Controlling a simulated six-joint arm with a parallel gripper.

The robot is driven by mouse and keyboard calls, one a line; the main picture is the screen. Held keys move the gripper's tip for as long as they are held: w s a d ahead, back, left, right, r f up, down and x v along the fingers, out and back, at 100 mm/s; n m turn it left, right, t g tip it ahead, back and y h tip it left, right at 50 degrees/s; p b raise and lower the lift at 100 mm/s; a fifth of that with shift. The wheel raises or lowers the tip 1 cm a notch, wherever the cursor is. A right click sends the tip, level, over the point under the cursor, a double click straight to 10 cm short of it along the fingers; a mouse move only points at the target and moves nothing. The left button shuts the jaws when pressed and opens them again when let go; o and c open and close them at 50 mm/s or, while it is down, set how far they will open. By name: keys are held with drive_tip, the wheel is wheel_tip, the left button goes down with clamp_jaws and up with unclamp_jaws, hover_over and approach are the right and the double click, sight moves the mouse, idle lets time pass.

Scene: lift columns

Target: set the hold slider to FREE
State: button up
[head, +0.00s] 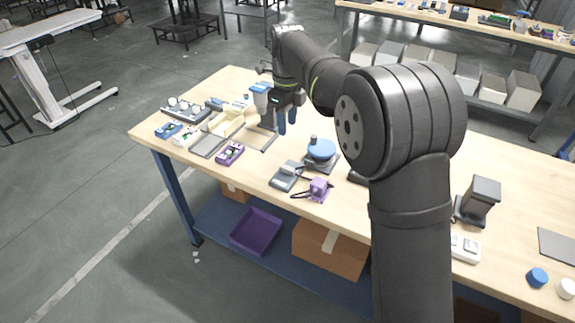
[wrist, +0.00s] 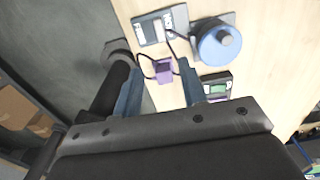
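A purple box with small controls (head: 230,153) lies near the table's front edge. A blue control box (head: 168,130) and a white one (head: 186,136) lie at the left end. My gripper (head: 287,120) hangs above the table, fingers down, right of these boxes. In the wrist view my gripper (wrist: 160,76) is open and empty. A purple block with a black cord (wrist: 164,70) shows between the fingertips in that picture, apparently below them.
A blue round-topped device (head: 320,150), a grey device (head: 287,175) and the purple block (head: 318,188) stand near the table's middle. A dark column (head: 480,198) stands at the right, near a white box (head: 465,247). A beige piece (head: 229,122) lies left of my gripper.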

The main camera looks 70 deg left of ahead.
sight(288, 168)
wheel_tip(288, 168, down, 16)
drive_tip(key=shift+f, duration=0.15)
idle(0.3)
clamp_jaws()
